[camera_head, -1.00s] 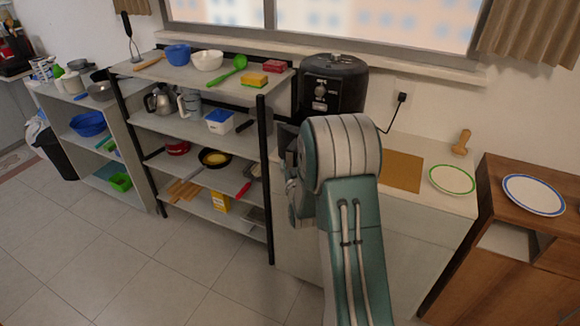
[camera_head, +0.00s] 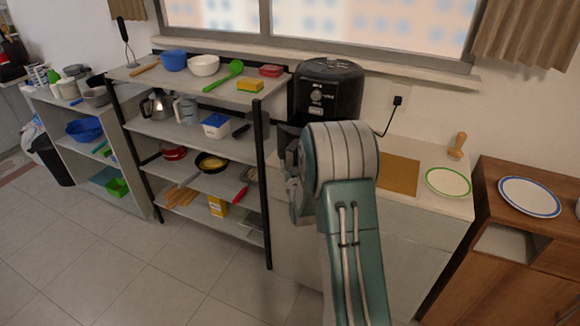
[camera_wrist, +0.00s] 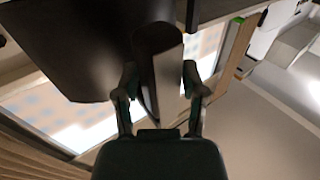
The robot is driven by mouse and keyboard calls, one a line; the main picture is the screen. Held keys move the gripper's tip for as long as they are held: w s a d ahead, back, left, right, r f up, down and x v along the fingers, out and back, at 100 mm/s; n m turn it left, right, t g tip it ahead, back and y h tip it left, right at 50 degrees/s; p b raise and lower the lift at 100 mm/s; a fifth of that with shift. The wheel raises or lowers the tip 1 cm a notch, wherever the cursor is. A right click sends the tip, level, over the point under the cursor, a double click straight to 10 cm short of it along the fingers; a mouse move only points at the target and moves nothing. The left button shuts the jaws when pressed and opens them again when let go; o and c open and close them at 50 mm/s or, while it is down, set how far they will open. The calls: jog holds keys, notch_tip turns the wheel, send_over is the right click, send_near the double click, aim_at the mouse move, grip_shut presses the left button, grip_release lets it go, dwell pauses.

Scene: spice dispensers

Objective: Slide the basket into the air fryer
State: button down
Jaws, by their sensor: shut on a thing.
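The black air fryer (camera_head: 326,92) stands on the white counter against the wall in the head view, its lower part hidden behind my arm. The dark basket (camera_head: 287,138) shows as a piece sticking out at the fryer's lower left; how far it is in cannot be told. In the wrist view, the basket's handle (camera_wrist: 158,65) lies between the two fingers of my gripper (camera_wrist: 160,95), which is shut on it. A large dark body (camera_wrist: 85,45) fills the upper left beyond the handle. In the head view the gripper is partly hidden by my arm.
A black-framed shelf (camera_head: 262,160) with bowls and kitchenware stands close left of the fryer. A brown board (camera_head: 399,176) and a green-rimmed plate (camera_head: 448,182) lie on the counter to the right. A wooden cabinet (camera_head: 500,280) stands further right.

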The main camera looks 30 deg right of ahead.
jog(key=shift+w+d+r, duration=0.1)
jog(key=shift+w+d, duration=0.85)
jog(key=shift+d, duration=0.25)
jog(key=shift+w+d, duration=0.9)
jog(key=shift+d, duration=0.25)
dwell(0.8)
jog(key=shift+f, duration=0.5)
jog(key=shift+r, duration=0.1)
dwell(0.4)
jog(key=shift+w+d, duration=0.85)
jog(key=shift+d, duration=0.2)
jog(key=shift+w+d, duration=0.8)
jog(key=shift+d, duration=0.25)
jog(key=shift+w+d, duration=0.85)
jog(key=shift+d, duration=0.2)
dwell(0.7)
